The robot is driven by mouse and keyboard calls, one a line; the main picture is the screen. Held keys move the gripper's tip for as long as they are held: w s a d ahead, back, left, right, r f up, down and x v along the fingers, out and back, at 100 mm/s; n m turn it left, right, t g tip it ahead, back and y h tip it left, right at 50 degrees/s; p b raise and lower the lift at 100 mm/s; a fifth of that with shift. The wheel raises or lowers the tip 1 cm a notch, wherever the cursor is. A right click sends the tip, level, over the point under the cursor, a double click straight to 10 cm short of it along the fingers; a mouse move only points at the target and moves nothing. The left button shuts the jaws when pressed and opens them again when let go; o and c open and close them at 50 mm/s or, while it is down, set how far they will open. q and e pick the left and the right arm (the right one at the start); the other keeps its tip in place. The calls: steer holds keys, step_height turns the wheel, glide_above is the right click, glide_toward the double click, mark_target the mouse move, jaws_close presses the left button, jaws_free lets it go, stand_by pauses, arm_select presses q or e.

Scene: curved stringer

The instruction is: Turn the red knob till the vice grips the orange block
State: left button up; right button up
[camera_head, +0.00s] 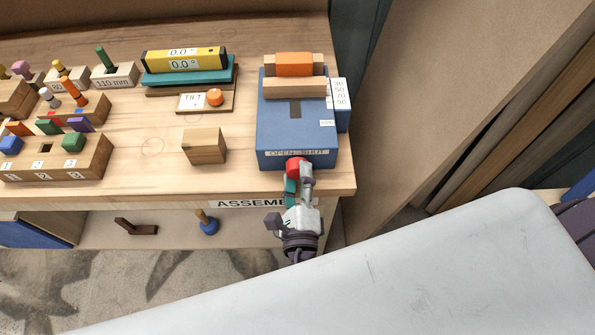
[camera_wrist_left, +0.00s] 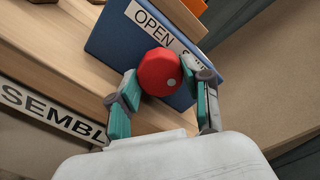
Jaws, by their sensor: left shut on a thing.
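The blue vice (camera_head: 272,131) stands at the right end of the workbench, with "OPEN SHUT" on its front. The orange block (camera_head: 294,64) sits between two wooden jaws at its far end; I cannot tell whether both jaws touch it. The red knob (camera_head: 295,167) is on the vice's front face. My left gripper (camera_head: 298,177) reaches it from the front and is shut on it. In the left wrist view the red knob (camera_wrist_left: 160,72) sits between the two teal finger pads of the gripper (camera_wrist_left: 163,92), with a pale dot on its face. My right gripper is not in view.
A scale plate (camera_head: 340,92) is on the vice's right side. A loose wooden block (camera_head: 205,146) lies left of the vice, near a "TILT" board (camera_head: 194,102) and a yellow level (camera_head: 184,58). Peg blocks fill the bench's left side. The bench's front edge (camera_head: 150,199) runs below.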

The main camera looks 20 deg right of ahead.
arm_select(q)
steer(key=m+p, duration=0.2)
steer(key=m, duration=0.3)
steer(key=shift+r+p, duration=0.1)
steer(key=shift+p, duration=0.25)
steer(key=shift+m+p, duration=0.4)
steer(key=shift+m, duration=0.4)
steer(key=o, duration=1.2)
steer(key=shift+c, duration=0.2)
steer(key=shift+s, duration=0.15)
steer(key=v, duration=1.1)
steer(key=shift+s, duration=0.35)
steer(key=shift+a, duration=0.1)
